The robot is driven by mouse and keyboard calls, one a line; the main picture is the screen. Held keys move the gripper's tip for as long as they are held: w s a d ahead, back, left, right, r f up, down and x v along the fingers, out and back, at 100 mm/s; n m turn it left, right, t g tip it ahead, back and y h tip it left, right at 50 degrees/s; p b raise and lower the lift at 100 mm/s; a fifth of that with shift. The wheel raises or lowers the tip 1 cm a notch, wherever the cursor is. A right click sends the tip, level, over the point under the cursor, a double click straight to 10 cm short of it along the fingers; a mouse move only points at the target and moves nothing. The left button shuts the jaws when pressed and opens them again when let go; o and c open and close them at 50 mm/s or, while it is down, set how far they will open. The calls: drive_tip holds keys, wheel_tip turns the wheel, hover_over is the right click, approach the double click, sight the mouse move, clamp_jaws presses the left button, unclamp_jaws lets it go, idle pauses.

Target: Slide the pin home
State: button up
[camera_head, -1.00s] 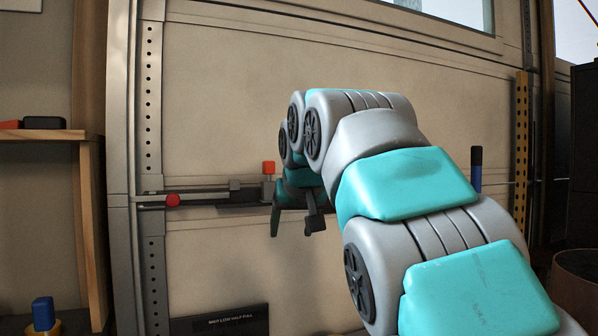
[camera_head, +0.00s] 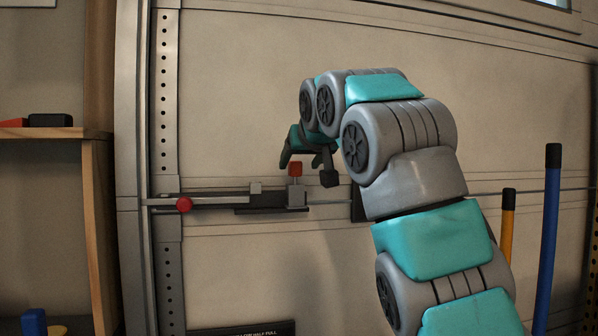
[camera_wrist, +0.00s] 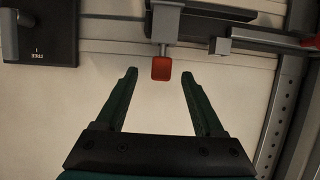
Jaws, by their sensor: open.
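A red cap (camera_head: 295,169) on a short grey stem stands up from a grey block (camera_head: 297,193) at the right end of a dark latch plate (camera_head: 257,209) on the garage door. In the wrist view the red cap (camera_wrist: 161,68) shows between my fingertips, with its grey stem behind it. My gripper (camera_head: 302,163) is open and empty, with dark green fingers pointing down near the cap. In the wrist view my gripper (camera_wrist: 159,73) has one finger on each side of the cap, with gaps; I cannot tell the depth.
A grey bar with a round red knob (camera_head: 184,205) runs left to the perforated door rail (camera_head: 165,110). In the wrist view, a dark plate (camera_wrist: 40,45) marked "FREE" carries a grey handle. A wooden shelf (camera_head: 60,134) stands left; blue (camera_head: 550,220) and orange (camera_head: 507,228) posts stand right.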

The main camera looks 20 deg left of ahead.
sight(297, 170)
drive_tip(key=shift+p+x, duration=0.55)
drive_tip(key=shift+x, duration=2.1)
drive_tip(key=shift+f, duration=0.25)
clamp_jaws()
